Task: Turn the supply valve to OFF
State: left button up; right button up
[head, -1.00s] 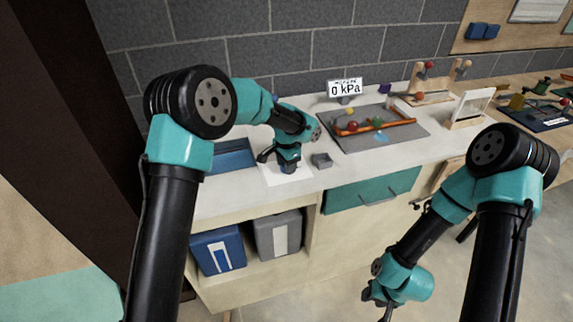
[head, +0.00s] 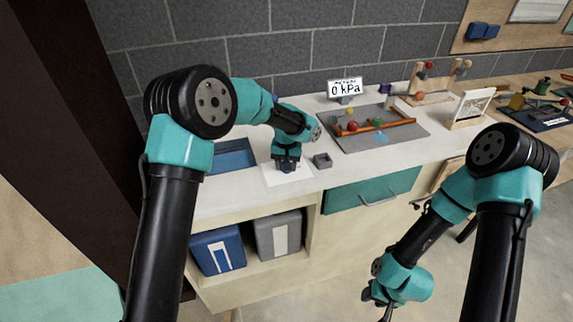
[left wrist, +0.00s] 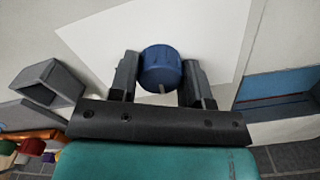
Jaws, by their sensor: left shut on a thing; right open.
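A blue round knob-like thing (left wrist: 160,68) with a pale mark on its near side is between the fingers of my left gripper (left wrist: 160,80) in the left wrist view, over a white sheet (left wrist: 185,25). In the head view my left gripper (head: 287,168) points down over the white sheet (head: 290,178) and hides the blue thing. An orange pipe (head: 400,124) with red, yellow and green knobs lies on a grey board (head: 365,144); I cannot tell which part is the supply valve. My right gripper (head: 378,306) is open, low in front of the counter.
A sign (head: 345,88) behind the board reads 0 kPa. A small grey open box (head: 322,160) stands right of my left gripper, and a blue tray (head: 232,157) lies left. Blue (head: 217,250) and grey (head: 279,235) bins sit below. A white-panelled stand (head: 473,107) is farther right.

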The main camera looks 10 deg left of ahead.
pick_arm(q)
jog(key=shift+n, duration=0.5)
jog(key=o, duration=0.9)
jog(key=shift+o, duration=0.2)
jog(key=shift+r, duration=0.15)
notch_tip(320, 180, up, 17)
